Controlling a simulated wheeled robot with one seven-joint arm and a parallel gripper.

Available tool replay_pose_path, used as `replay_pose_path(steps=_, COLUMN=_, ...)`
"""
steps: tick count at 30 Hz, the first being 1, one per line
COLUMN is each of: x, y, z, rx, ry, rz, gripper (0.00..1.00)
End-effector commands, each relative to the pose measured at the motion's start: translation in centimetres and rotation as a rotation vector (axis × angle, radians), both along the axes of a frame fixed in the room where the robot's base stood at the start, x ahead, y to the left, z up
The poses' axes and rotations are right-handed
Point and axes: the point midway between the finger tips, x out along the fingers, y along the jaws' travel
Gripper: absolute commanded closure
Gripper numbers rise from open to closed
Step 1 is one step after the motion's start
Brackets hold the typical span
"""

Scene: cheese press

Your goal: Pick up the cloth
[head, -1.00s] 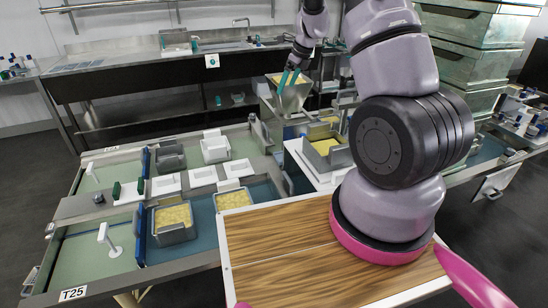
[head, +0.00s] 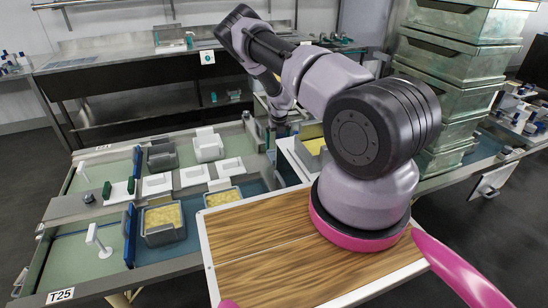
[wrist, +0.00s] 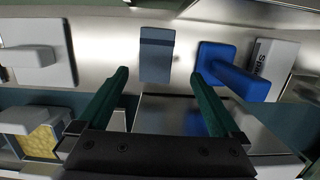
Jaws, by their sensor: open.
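In the wrist view a flat blue-grey rectangle (wrist: 156,54), which looks like the folded cloth, lies on a bare metal surface. My gripper (wrist: 160,76) is open, with its two green fingers apart and nothing between them. The cloth lies just beyond the fingertips, roughly centred between them. In the head view my arm bends down over the bench beyond the wooden top, and my fingers are hard to make out there. I cannot pick out the cloth in the head view.
A blue handled piece (wrist: 228,72) lies close right of the cloth, beside a labelled white block (wrist: 274,62). A white handled piece (wrist: 30,57) is at left. Curd-filled moulds (head: 164,222) and white trays (head: 157,184) stand on the bench. Stacked crates (head: 455,75) rise at right.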

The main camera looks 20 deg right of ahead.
Motion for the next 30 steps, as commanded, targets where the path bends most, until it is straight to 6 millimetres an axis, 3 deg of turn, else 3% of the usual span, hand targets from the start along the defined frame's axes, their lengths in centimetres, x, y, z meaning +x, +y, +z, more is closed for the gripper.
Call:
replay_pose_path(steps=8, x=0.4, y=0.3, z=-2.5, rx=0.000, ry=0.001, rz=0.002, gripper=0.00)
replay_pose_path(steps=15, x=1.2, y=0.7, z=-5.8, rx=0.001, ry=0.001, rz=0.002, gripper=0.00)
replay_pose_path(steps=25, x=1.3, y=0.7, z=-6.5, rx=0.002, ry=-0.001, rz=0.001, gripper=0.00)
replay_pose_path(steps=30, x=1.3, y=0.7, z=-6.4, rx=0.002, ry=-0.001, rz=0.001, gripper=0.65)
